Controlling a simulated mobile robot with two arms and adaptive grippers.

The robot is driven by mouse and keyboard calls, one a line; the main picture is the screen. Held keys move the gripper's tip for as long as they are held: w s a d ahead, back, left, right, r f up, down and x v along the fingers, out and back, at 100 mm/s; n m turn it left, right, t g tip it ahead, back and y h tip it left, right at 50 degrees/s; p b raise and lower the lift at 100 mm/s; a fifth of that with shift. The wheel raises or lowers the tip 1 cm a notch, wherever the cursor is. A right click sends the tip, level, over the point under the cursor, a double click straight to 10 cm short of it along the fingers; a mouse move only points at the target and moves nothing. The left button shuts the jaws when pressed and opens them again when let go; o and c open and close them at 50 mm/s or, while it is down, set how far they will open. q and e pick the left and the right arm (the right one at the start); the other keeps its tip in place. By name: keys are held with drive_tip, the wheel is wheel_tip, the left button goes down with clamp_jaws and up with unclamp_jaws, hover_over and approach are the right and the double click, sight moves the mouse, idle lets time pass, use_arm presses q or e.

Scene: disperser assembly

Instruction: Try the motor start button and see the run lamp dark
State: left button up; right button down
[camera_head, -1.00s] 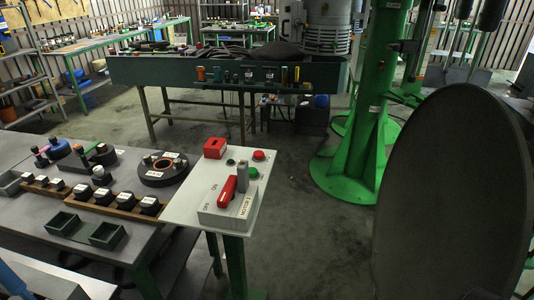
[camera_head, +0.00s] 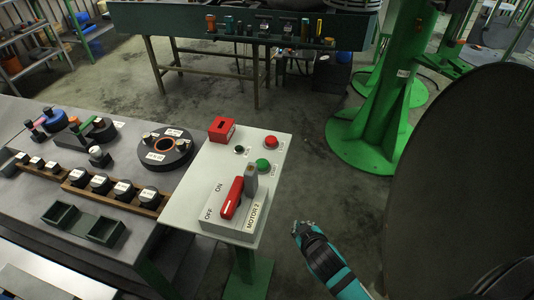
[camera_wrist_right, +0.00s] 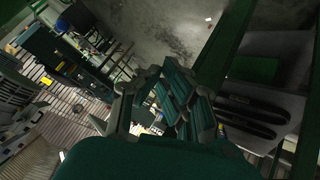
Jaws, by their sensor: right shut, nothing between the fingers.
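The motor control panel (camera_head: 188,205) is a pale sloped plate on a green post. A green button (camera_head: 263,164) and a red button (camera_head: 271,142) sit on its right side. A small dark round fitting (camera_head: 239,149), possibly the run lamp, is left of them and shows no glow. A red rotary handle (camera_head: 231,198) and a grey block (camera_head: 251,178) are on a box marked OFF, ON and MOTOR 2. My right gripper (camera_head: 297,229) is shut and empty, to the right of the panel and apart from it. My right fingers also show in the right wrist view (camera_wrist_right: 160,80). My left gripper is out of view.
A red box (camera_head: 222,129) stands at the panel's far edge. The left table (camera_head: 120,258) holds labelled black parts, trays and a ring. A green column (camera_head: 380,110) and a large dark disc (camera_head: 465,180) stand at right. Clear floor lies behind the panel.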

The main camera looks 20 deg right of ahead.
drive_tip(key=w+a+r+n+t+y, duration=0.1)
drive_tip(key=w+a+r+n+t, duration=0.2)
drive_tip(key=r, duration=0.4)
drive_tip(key=w+r+n+t+y, duration=0.1)
drive_tip(key=w+r+t, duration=0.2)
drive_tip(key=w+r, duration=0.35)
drive_tip(key=w+a+r+n+t+y, duration=0.1)
drive_tip(key=w+a+r+n+t, duration=0.15)
drive_tip(key=r, duration=0.65)
drive_tip(key=a+r+n+g+y+p, duration=0.1)
drive_tip(key=a+r+n+g+y, duration=0.5)
drive_tip(key=n, duration=0.5)
drive_tip(key=a+r+n+g+y+p, duration=0.1)
drive_tip(key=a+r+n+g+y, duration=0.25)
drive_tip(key=a+n+y, duration=0.55)
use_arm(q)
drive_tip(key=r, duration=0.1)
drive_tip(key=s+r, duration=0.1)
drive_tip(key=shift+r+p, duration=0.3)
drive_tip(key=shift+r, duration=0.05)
use_arm(e)
drive_tip(key=w+d+f+n+h, duration=0.2)
drive_tip(key=d+h, duration=0.3)
drive_tip(key=d, duration=0.2)
drive_tip(key=w+d+f+n+h, duration=0.1)
drive_tip(key=w+d+f+h, duration=0.1)
drive_tip(key=d+h, duration=0.4)
drive_tip(key=shift+w+d+f+n+g, duration=0.2)
drive_tip(key=shift+d+f+n+g, duration=0.15)
drive_tip(key=shift+d+f, duration=0.35)
